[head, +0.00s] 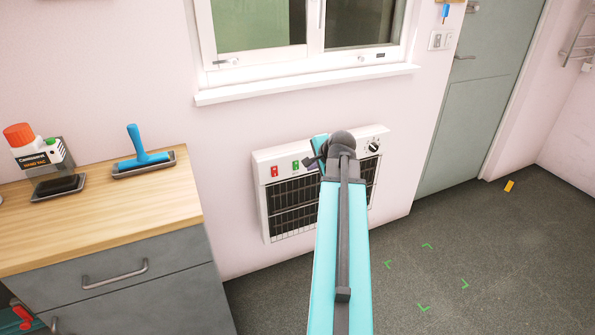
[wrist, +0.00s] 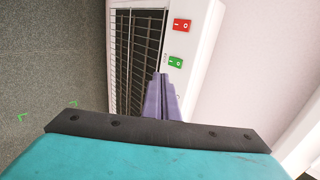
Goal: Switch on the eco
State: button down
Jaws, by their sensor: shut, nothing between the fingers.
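A white wall heater (head: 263,191) hangs under the window and also shows in the wrist view (wrist: 201,40). On its top panel sit a red rocker switch (head: 275,171) and a green rocker switch (head: 296,165). No eco label is readable. In the wrist view the red switch (wrist: 181,25) is above the green switch (wrist: 175,62). My gripper (head: 309,163) is shut and empty, just right of the green switch in the head view. In the wrist view its purple fingertips (wrist: 161,76) are just below-left of the green switch. I cannot tell whether they touch the panel.
A black dial (head: 374,147) is on the heater's right, beyond my arm. A wooden-topped cabinet (head: 110,215) with a blue-handled tool (head: 143,155) and a bottle (head: 35,150) stands left. The floor (head: 480,250) at right is mostly clear.

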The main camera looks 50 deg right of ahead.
jog(key=shift+f, duration=0.1)
dwell(0.3)
send_near(296, 167)
jog(key=shift+s+f+x, duration=0.15)
jog(key=shift+x, duration=1.5)
jog(key=shift+s+f+x, duration=0.1)
jog(key=shift+f+x, duration=0.05)
jog(key=shift+x, duration=1.5)
jog(key=shift+a+r+p, duration=0.15)
jog(key=shift+p, duration=0.2)
jog(key=shift+r+p, duration=0.55)
jog(key=shift+r, duration=0.15)
jog(key=shift+s, duration=0.1)
